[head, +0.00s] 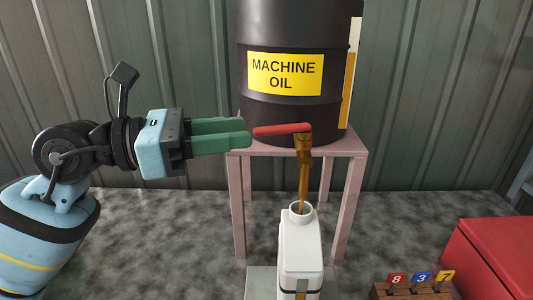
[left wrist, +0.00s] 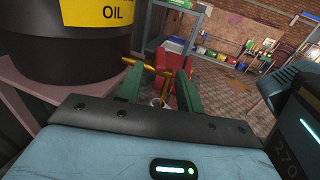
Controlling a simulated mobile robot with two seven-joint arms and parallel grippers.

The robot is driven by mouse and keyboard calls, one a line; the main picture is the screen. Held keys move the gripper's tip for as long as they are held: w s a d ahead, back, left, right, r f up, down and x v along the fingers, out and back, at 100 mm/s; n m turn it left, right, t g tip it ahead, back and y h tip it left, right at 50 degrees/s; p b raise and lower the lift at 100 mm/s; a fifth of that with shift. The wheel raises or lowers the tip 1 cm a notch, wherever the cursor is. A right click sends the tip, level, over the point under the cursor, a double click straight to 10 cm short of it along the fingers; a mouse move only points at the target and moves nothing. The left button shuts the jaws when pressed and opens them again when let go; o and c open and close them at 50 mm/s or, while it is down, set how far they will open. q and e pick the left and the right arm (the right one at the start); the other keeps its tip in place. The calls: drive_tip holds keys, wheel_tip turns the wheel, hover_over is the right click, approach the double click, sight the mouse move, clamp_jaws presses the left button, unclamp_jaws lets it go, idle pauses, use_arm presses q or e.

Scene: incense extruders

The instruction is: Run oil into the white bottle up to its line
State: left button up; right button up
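A black drum of machine oil (head: 262,112) stands on a pinkish stand, with a brass tap (head: 304,148) at its front. The tap's red lever (head: 282,129) points left, toward my left gripper. A thin amber stream of oil (head: 302,188) runs from the spout into the neck of the white bottle (head: 299,243), which stands upright below. A strip low on the bottle shows some amber beside a dark line; the bottle's base is cut off. My left gripper (head: 248,135) has its green fingertips at the lever's end. In the left wrist view the fingers (left wrist: 158,85) are apart.
The stand (head: 352,158) has legs on both sides of the bottle. A red box (head: 490,258) and a wooden block with numbered tags (head: 408,292) are at the right. A sight gauge (head: 349,75) on the drum shows amber oil. A corrugated wall is behind.

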sight(284, 126)
use_arm(q)
drive_tip(key=p+x, duration=0.1)
drive_tip(key=x, duration=0.5)
drive_tip(key=shift+d+r, duration=0.15)
drive_tip(key=shift+d, duration=0.15)
drive_tip(key=shift+w+d, duration=0.2)
drive_tip(key=shift+d, duration=0.5)
use_arm(e)
drive_tip(key=shift+w+d+r, duration=0.1)
drive_tip(key=shift+r, duration=0.65)
use_arm(q)
drive_tip(key=shift+c, duration=0.3)
drive_tip(key=c, duration=0.7)
clamp_jaws()
use_arm(e)
drive_tip(key=shift+w+r, duration=0.1)
drive_tip(key=shift+w, duration=0.3)
